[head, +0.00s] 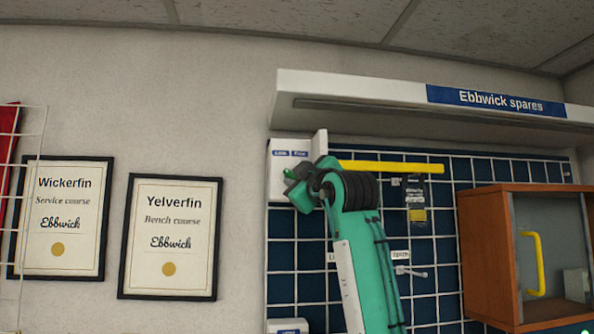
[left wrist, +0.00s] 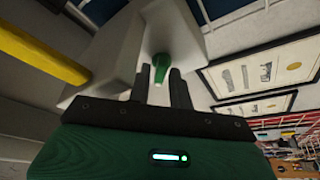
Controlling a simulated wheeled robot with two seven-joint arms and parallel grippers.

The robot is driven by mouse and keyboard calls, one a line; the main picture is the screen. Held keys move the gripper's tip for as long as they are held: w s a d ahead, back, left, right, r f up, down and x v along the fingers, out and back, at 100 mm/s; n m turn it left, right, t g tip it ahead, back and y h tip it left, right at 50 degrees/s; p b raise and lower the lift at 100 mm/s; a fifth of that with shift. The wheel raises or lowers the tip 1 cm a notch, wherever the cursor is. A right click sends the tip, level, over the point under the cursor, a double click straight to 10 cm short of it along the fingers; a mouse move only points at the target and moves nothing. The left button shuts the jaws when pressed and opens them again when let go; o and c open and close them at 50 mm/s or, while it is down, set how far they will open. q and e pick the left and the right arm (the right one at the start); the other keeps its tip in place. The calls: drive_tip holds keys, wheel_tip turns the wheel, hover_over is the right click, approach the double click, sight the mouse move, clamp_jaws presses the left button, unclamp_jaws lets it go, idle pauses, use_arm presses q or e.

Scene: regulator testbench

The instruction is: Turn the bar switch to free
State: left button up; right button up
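The white switch box (head: 276,178) is high on the wall at the left end of the shelf, with two small blue labels, the right one seeming to read Free. My left gripper (head: 290,181) is in front of it and hides the switch in the head view. In the left wrist view, a green bar (left wrist: 161,66) sticks out from the white housing (left wrist: 178,32). The fingertips of my left gripper (left wrist: 160,78) stand on either side of the bar, with a gap apparently visible; contact is unclear. The bar's angle is hard to tell. My right gripper is out of view.
A white side plate (head: 320,145) stands just right of the switch labels. A yellow bar (head: 400,167) runs right of my gripper, and the shelf (head: 360,92) juts out above. A wooden cabinet (head: 487,255) is at the right. Framed certificates (head: 170,237) hang left.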

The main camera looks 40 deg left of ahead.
use_arm(q)
drive_tip(key=shift+w+a+f, duration=0.1)
drive_tip(key=shift+w+a, duration=0.05)
drive_tip(key=shift+a, duration=0.15)
drive_tip(key=shift+d, duration=0.1)
clamp_jaws()
drive_tip(key=m+t+h+b, duration=0.2)
drive_tip(key=m+t+b, duration=0.1)
drive_tip(key=m, duration=0.5)
drive_tip(key=s+m+t+h+b, duration=0.1)
drive_tip(key=m+t+h+b, duration=0.2)
drive_tip(key=m+b, duration=0.2)
drive_tip(key=a+m+t+h+b, duration=0.1)
drive_tip(key=m+b, duration=0.4)
drive_tip(key=m, duration=0.7)
drive_tip(key=shift+s+t+h, duration=0.2)
drive_tip(key=shift+t+h, duration=0.5)
drive_tip(key=shift+t, duration=0.5)
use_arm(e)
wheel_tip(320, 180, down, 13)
use_arm(q)
drive_tip(key=shift+m, duration=0.3)
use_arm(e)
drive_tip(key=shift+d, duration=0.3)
